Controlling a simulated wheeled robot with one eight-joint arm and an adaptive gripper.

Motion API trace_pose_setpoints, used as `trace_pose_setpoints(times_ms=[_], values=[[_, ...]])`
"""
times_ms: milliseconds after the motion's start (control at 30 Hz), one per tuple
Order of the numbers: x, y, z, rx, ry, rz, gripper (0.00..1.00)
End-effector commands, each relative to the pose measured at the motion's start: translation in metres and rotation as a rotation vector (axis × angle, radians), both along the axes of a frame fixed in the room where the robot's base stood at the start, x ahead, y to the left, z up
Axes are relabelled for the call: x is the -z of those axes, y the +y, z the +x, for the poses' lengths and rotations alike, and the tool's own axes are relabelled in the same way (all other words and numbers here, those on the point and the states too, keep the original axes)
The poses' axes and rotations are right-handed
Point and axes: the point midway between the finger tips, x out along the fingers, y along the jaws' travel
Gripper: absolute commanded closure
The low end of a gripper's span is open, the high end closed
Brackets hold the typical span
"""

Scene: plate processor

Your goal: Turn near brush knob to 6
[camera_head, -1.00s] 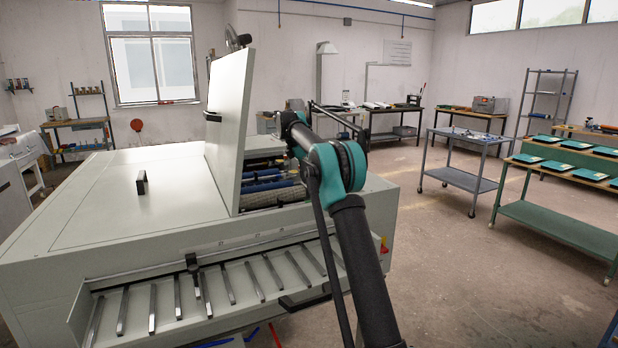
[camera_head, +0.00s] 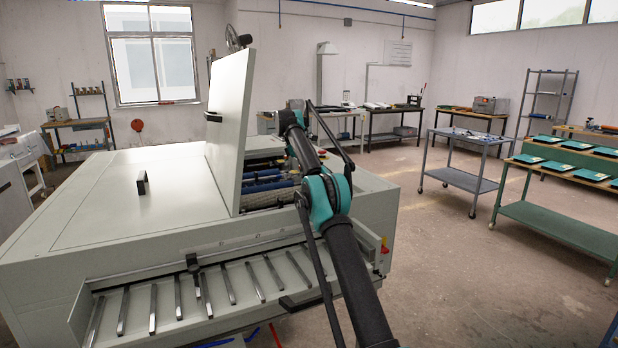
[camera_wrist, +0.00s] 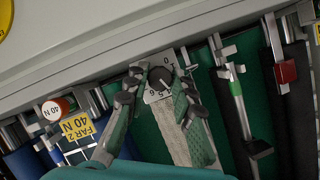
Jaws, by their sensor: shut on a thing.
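In the wrist view a dark round brush knob (camera_wrist: 160,78) with a light pointer line sits on a white numbered dial plate (camera_wrist: 155,95). The knob and my fingertips are not discernible there.
A yellow tag (camera_wrist: 78,127) reading FAR 2 40 N and a red-rimmed cap (camera_wrist: 54,110) marked 40 N lie left of the gripper. A green-marked lever (camera_wrist: 236,95) and a red block (camera_wrist: 286,71) are to the right.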

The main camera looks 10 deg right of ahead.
Motion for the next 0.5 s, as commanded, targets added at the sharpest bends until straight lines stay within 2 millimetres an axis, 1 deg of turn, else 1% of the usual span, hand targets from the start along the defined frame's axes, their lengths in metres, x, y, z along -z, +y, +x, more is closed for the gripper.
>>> trace_pose_setpoints(times_ms=[500], values=[[0.0001,0.0002,0.0005,0.043,-0.001,0.0,1.0]])
